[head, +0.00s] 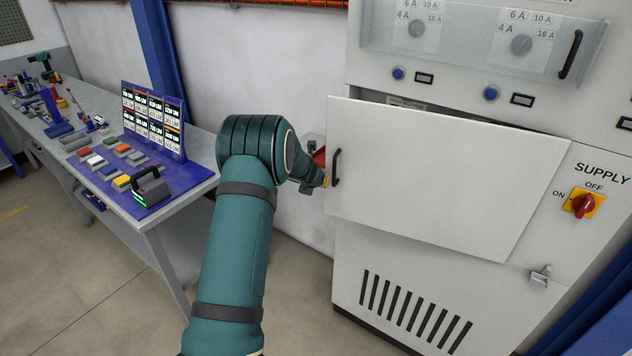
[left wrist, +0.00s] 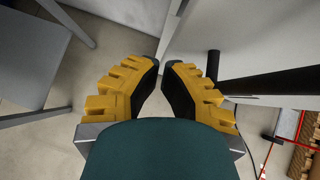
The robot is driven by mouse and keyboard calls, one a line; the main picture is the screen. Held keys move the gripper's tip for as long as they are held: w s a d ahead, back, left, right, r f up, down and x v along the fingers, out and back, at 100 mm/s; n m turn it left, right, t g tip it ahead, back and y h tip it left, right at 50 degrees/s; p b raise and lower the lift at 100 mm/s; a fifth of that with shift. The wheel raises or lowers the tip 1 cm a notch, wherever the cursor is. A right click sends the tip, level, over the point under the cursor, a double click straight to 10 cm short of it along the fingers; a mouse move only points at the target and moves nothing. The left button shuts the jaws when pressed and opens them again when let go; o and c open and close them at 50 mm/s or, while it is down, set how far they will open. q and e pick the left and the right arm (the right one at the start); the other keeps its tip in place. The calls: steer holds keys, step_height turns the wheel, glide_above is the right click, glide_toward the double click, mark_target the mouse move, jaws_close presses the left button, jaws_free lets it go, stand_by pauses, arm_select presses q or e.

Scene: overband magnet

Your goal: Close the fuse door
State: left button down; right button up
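The fuse door (head: 440,180) is the wide pale panel in the middle of the cabinet. It stands ajar, swung out at its left side, with a dark gap along its top. Its black handle (head: 336,168) is near the left edge and also shows in the left wrist view (left wrist: 213,64). My left gripper (head: 318,181) is just left of the handle, mostly hidden behind my wrist in the head view. In the left wrist view its yellow fingers are a little apart (left wrist: 164,68), with nothing between them. The handle is outside the right finger. My right gripper is not in view.
The cabinet has a red supply switch (head: 583,205), a small latch (head: 541,274) right of the door, and a clear upper cover (head: 480,50). A workbench (head: 165,222) with a blue fuse rack (head: 153,120) stands at left. Open floor lies between bench and cabinet.

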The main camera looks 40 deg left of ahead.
arm_select(q)
steer(key=v, duration=0.8)
steer(key=shift+a+r, duration=0.2)
steer(key=shift+r, duration=0.05)
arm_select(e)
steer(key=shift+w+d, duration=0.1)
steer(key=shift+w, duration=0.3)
arm_select(q)
steer(key=shift+s, duration=0.1)
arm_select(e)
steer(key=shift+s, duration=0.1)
